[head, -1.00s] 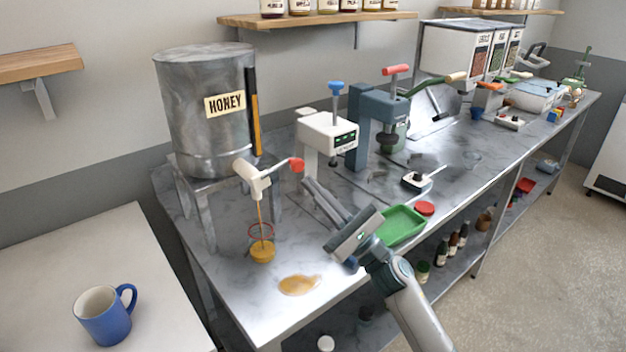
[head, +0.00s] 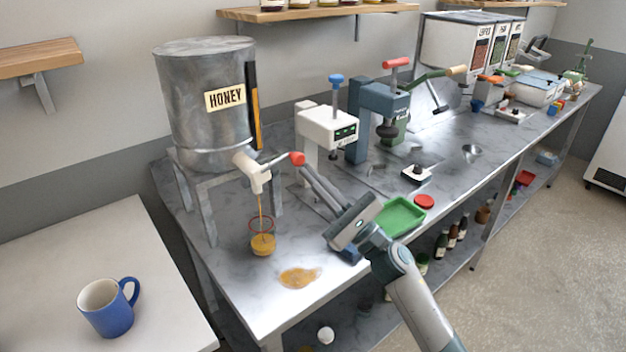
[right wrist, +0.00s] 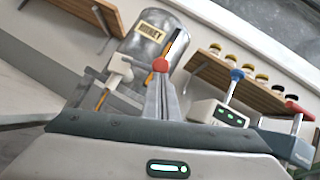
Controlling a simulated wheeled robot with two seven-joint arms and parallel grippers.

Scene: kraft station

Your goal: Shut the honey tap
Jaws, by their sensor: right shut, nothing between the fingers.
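The metal honey tank (head: 203,120) stands on a frame at the left end of the counter. Its white tap (head: 252,175) has a lever with a red knob (head: 297,159), sticking out to the right. A thin honey stream (head: 260,206) runs from the tap into a jar (head: 262,243) below, which holds some honey. My right gripper (head: 304,172) is shut and empty, its fingertips right at the red knob; I cannot tell whether they touch. In the right wrist view the knob (right wrist: 160,66) shows at the fingertips (right wrist: 162,78). My left gripper is not in view.
A honey puddle (head: 299,278) lies on the counter in front of the jar. A green tray (head: 403,217) and a white machine (head: 328,128) stand to the right. A blue mug (head: 106,308) is on the left table (head: 60,255).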

